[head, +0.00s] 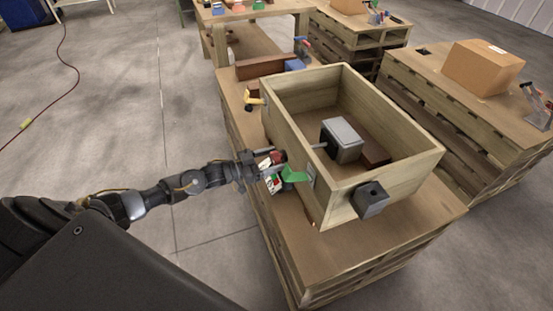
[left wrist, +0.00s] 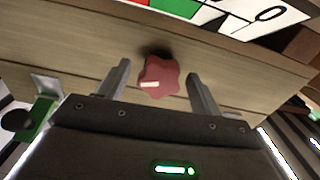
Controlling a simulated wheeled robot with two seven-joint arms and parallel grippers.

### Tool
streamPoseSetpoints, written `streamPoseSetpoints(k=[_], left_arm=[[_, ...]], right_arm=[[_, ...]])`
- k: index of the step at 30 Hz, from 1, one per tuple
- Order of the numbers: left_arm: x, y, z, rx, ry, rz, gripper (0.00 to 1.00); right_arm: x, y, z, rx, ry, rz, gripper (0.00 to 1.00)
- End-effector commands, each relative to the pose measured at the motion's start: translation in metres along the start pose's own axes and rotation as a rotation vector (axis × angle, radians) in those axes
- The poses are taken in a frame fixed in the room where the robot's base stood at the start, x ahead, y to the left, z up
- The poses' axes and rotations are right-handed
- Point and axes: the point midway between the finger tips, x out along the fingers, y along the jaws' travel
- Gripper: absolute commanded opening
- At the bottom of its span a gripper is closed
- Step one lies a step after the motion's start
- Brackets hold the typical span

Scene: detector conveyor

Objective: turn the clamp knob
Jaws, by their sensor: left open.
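The clamp knob (left wrist: 159,76) is dark red and lobed with a pale mark, set against a wooden wall in the left wrist view. My left gripper (left wrist: 158,68) is open, with one finger on each side of the knob and a visible gap to each. In the head view my left gripper (head: 281,157) is at the left outer side of the wooden box (head: 391,104); the knob is not clearly made out there. A grey-lidded block (head: 342,138) stands inside the box, with a thin rod from the left wall towards it. My right gripper is not in view.
The box stands on a pallet-like table (head: 337,245). A green part (head: 294,175) is close to my left gripper. A dark grey block (head: 369,200) is on the box's front wall. A yellow part (head: 253,100) is behind my gripper. Open floor lies left.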

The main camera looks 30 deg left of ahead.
Motion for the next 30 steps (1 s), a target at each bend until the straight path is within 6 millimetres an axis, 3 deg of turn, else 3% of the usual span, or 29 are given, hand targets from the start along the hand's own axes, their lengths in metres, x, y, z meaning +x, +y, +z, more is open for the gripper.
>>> streamPoseSetpoints(k=[6, 14, 24, 30], left_arm=[[0.014, 0.0, 0.0, 0.0, 0.0, 0.001, 0.65], [0.015, 0.0, 0.0, 0.0, 0.0, 0.001, 0.65], [0.014, 0.0, 0.0, 0.0, 0.0, 0.001, 0.21], [0.015, 0.002, 0.0, 0.015, 0.0, 0.003, 0.2]], right_arm=[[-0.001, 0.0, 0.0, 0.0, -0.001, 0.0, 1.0], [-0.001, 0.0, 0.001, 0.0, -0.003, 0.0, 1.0], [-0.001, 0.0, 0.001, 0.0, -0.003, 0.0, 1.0], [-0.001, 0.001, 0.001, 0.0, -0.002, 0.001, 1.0]])
